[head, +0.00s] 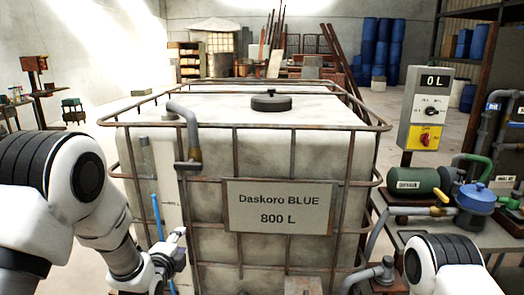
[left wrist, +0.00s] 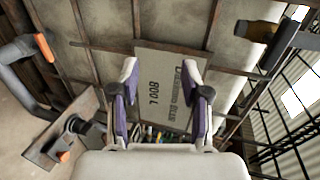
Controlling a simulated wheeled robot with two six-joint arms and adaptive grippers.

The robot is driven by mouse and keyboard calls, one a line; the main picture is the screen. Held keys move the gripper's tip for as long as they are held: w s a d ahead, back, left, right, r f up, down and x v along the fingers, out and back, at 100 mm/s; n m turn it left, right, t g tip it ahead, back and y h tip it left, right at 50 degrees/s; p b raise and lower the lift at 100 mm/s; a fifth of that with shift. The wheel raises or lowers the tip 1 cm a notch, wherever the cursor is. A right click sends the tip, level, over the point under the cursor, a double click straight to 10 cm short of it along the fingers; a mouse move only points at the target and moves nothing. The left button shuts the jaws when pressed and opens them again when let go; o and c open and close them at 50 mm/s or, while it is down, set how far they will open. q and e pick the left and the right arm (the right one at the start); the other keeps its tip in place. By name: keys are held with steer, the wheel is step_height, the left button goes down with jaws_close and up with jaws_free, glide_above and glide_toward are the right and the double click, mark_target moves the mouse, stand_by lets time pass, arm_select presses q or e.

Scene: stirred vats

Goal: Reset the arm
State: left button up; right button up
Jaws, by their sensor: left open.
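My left arm (head: 92,195) comes in from the left in the head view. Its gripper (head: 178,245) is in front of the lower left part of a large white caged vat (head: 300,150). In the left wrist view the two purple-padded fingers (left wrist: 162,98) are spread apart with nothing between them. Beyond them is the vat's sign (head: 277,207), reading "Daskoro BLUE 800 L"; it also shows in the left wrist view (left wrist: 168,85). Whether the fingers touch the cage cannot be told. A white link of my right arm (head: 442,265) shows at the lower right; its gripper is out of view.
A control box (head: 425,108) reading "0 L" stands right of the vat. A bench with a green motor (head: 418,181) and a blue-topped pump (head: 475,200) is at the right. A pipe (head: 187,125) and rusty cage bars are close to my left arm. Blue barrels (head: 378,50) stand far back.

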arm_select(q)
steer(key=s+a+f+n+g, duration=0.1)
steer(key=s+f+n+g, duration=0.55)
steer(key=s+f, duration=1.65)
steer(key=s+f+n+g, duration=0.2)
steer(key=s+n+g, duration=0.2)
steer(key=s, duration=0.5)
steer(key=s+f+n+g+p, duration=0.1)
steer(key=s+f+n+g, duration=0.2)
steer(key=s+n, duration=0.5)
steer(key=shift+s+a+f+g, duration=0.2)
steer(key=shift+s+a+g, duration=0.05)
steer(key=shift+s+g, duration=0.55)
